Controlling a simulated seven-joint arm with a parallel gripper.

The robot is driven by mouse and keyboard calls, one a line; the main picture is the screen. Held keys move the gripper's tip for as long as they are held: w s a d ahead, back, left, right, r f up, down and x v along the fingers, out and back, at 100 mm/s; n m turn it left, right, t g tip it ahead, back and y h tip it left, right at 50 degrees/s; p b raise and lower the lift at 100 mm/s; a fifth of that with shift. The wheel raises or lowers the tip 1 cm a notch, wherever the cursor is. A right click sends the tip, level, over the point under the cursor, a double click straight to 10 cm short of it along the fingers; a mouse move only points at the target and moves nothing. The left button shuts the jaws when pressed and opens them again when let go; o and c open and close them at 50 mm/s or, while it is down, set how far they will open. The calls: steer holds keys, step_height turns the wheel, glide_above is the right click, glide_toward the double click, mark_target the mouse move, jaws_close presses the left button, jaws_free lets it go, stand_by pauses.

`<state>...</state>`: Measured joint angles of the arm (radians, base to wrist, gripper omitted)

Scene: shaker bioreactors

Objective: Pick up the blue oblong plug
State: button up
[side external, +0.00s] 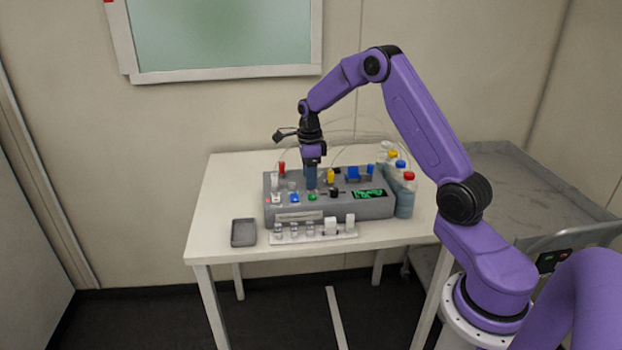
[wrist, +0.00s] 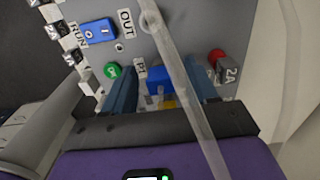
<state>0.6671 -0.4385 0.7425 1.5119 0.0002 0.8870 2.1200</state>
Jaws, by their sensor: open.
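In the wrist view a blue oblong plug (wrist: 157,75) sits at the grey device's panel, near a "PH" label. It shows between the two blue fingers of my gripper (wrist: 163,88), with a visible gap on each side. My gripper is open, and a pale translucent tube crosses in front, close to the plug's right side. In the side external view my gripper (side external: 311,186) points down over the middle of the grey device (side external: 345,211). I cannot make out the plug between the fingers there.
A blue rocker switch (wrist: 100,32), a green button (wrist: 112,71) and a red button (wrist: 216,56) surround the spot. A white rack of vials (side external: 312,232) stands in front, a grey tray (side external: 243,232) at left, and capped bottles (side external: 405,197) at right.

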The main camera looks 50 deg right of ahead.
steer(key=shift+c, duration=0.3)
steer(key=c, duration=1)
steer(key=shift+r, duration=0.15)
